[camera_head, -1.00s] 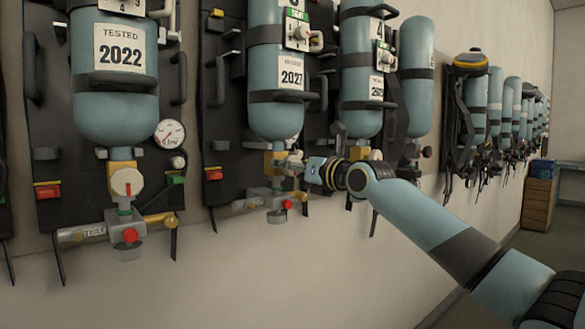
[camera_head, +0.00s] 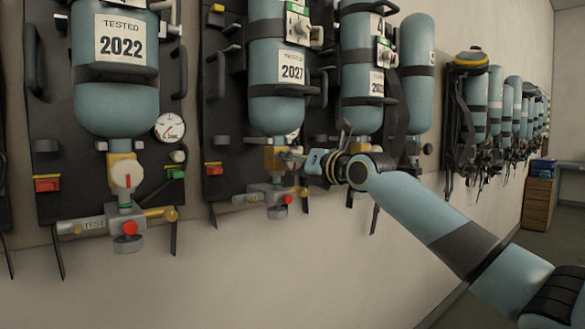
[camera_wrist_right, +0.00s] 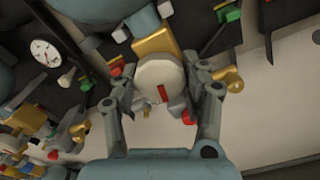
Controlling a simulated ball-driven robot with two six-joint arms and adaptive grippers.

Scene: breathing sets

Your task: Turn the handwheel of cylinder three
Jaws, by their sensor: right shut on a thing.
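The handwheel, a pale round knob with a red mark, shows in the right wrist view (camera_wrist_right: 158,78). It sits below a brass valve block (camera_wrist_right: 157,42) at the bottom of a blue cylinder. My right gripper (camera_wrist_right: 160,88) is shut on it, with one finger on each side. In the head view my right gripper (camera_head: 300,160) is at the valve under the cylinder labelled 2027 (camera_head: 277,70) and mostly hides the wheel there. I cannot read a number three on that cylinder. My left gripper is not in view.
A cylinder labelled 2022 (camera_head: 115,90) with its own valve knob (camera_head: 127,174) and a gauge (camera_head: 170,127) hangs at left. Another cylinder (camera_head: 361,95) hangs just right of the 2027 one. A wooden cabinet (camera_head: 540,198) stands far right. The wall below is clear.

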